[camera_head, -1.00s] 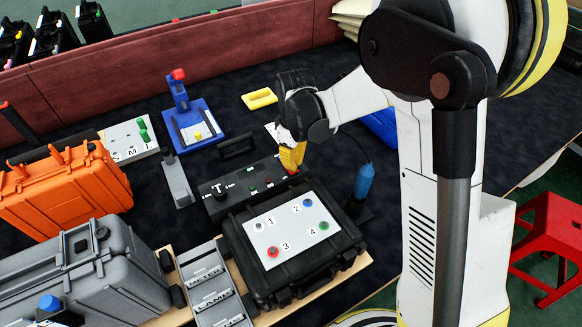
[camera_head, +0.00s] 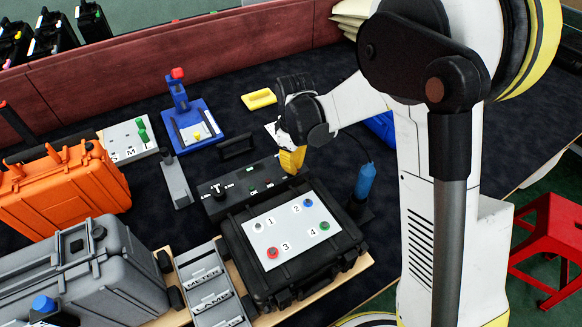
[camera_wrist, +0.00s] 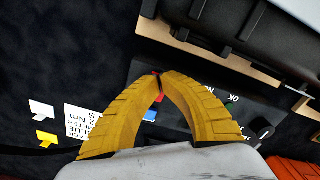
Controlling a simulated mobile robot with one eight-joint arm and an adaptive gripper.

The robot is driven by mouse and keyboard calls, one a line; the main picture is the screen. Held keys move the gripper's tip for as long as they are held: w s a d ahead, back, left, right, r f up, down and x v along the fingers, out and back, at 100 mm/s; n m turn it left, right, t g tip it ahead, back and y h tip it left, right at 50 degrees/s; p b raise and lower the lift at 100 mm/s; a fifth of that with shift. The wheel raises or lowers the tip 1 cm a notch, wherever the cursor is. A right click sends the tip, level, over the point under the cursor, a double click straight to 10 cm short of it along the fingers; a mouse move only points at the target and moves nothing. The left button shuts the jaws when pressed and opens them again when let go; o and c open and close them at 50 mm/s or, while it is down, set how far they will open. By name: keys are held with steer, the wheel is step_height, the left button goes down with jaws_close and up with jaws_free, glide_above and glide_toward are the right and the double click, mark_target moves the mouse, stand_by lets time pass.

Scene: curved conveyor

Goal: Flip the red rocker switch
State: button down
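A dark control panel (camera_head: 232,202) lies on the table behind the black case, with a knob and small coloured controls. My gripper (camera_head: 291,160), with yellow fingers, is at the panel's right end, low and close to it. In the wrist view the two fingertips (camera_wrist: 161,88) meet, with nothing visible held between them. A small red piece (camera_wrist: 156,73) shows right at the fingertips and looks like the red rocker switch, mostly hidden by the fingers. I cannot tell whether the tips touch it. A blue control (camera_wrist: 150,115) shows between the fingers.
A black case (camera_head: 240,262) with numbered buttons stands just in front of the panel. A blue-handled tool (camera_head: 365,181) stands upright to the right. A blue stand (camera_head: 196,131) and a yellow piece (camera_head: 259,98) are behind. Orange (camera_head: 62,195) and grey (camera_head: 95,275) cases fill the left.

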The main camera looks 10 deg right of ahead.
steer(key=shift+f, duration=0.3)
steer(key=shift+r, duration=0.15)
steer(key=shift+r+p, duration=2.2)
steer(key=shift+r, duration=1.2)
steer(key=shift+r, duration=0.15)
steer(key=s+d+r+m+t, duration=0.2)
steer(key=s+d+r+m, duration=0.15)
steer(key=r, duration=0.25)
steer(key=s+d+r+m+t, duration=0.2)
steer(key=s+d+r, duration=0.1)
steer(key=s+r, duration=0.3)
steer(key=s+d+r+m+t, duration=0.1)
steer(key=s+d+m, duration=0.1)
steer(key=s, duration=0.2)
steer(key=s+d+r+m+t, duration=0.2)
steer(key=s+m, duration=0.1)
steer(key=s, duration=0.2)
steer(key=shift+s+d+r, duration=0.15)
steer(key=shift+d+r, duration=0.1)
steer(key=shift+d, duration=0.05)
